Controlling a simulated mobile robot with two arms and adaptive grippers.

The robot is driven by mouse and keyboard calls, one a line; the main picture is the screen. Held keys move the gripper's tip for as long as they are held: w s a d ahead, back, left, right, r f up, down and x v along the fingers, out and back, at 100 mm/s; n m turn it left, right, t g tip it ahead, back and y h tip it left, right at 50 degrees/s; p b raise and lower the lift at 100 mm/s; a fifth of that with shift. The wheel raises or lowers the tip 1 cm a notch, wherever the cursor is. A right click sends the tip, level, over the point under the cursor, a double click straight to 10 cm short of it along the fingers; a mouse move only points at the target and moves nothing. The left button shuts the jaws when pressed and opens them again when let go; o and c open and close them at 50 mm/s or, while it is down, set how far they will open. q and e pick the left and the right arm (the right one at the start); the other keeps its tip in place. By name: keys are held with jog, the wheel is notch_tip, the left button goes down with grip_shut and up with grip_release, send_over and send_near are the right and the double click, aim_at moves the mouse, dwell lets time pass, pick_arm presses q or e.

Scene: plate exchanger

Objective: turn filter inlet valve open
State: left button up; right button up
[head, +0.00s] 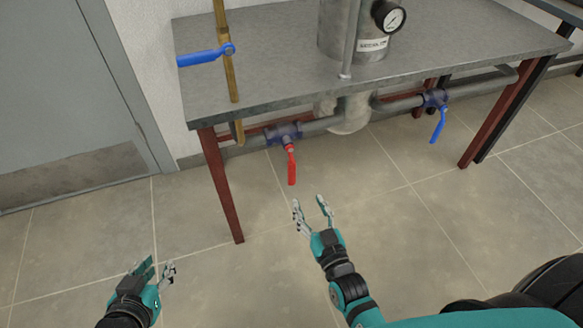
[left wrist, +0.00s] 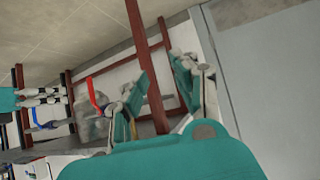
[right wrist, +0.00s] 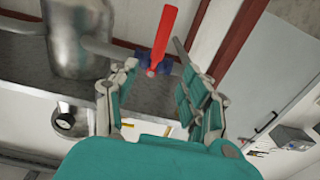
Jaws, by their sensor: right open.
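A valve with a red lever (head: 291,165) sits on the pipe under the table's left front, its lever hanging down. Another valve, with a blue lever (head: 438,125), sits on the pipe further right, also hanging down. I cannot tell which is the filter inlet valve. My right gripper (head: 310,204) is open and empty, below and right of the red lever and apart from it. In the right wrist view the red lever (right wrist: 163,38) shows ahead, between the open fingers. My left gripper (head: 158,270) is open and empty, low at the left; the red lever (left wrist: 97,92) shows in its wrist view.
A grey table (head: 270,88) on dark red legs carries a metal vessel with a gauge (head: 390,16). A brass pipe with a blue handle (head: 204,57) stands at its left. Its front left leg (head: 222,190) is an obstacle between my grippers. The tiled floor ahead is clear.

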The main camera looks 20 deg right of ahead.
aim_at(293, 170)
jog(key=w+b, duration=0.1)
jog(key=w, duration=0.6)
jog(key=shift+w+f+b, duration=0.1)
jog(key=shift+w+b, duration=0.2)
jog(key=w, duration=0.2)
jog(key=w+b, duration=0.1)
jog(key=w, duration=0.2)
jog(key=shift+w+a, duration=0.2)
jog(key=shift+w, duration=0.25)
pick_arm(q)
jog(key=w+d+r+t+h, duration=0.1)
jog(key=w+r+t, duration=0.1)
jog(key=r+t, duration=0.2)
jog(key=w+d+r+t+h, duration=0.1)
jog(key=w+d+r+t, duration=0.1)
jog(key=r, duration=0.7)
jog(key=w+t, duration=0.1)
jog(key=t, duration=0.1)
jog(key=shift+d+r+t+h, duration=0.15)
jog(key=shift+d+t+h, duration=0.1)
jog(key=shift+t+h, duration=0.15)
jog(key=shift+w, duration=0.1)
pick_arm(e)
jog(key=shift+c, duration=0.3)
grip_shut()
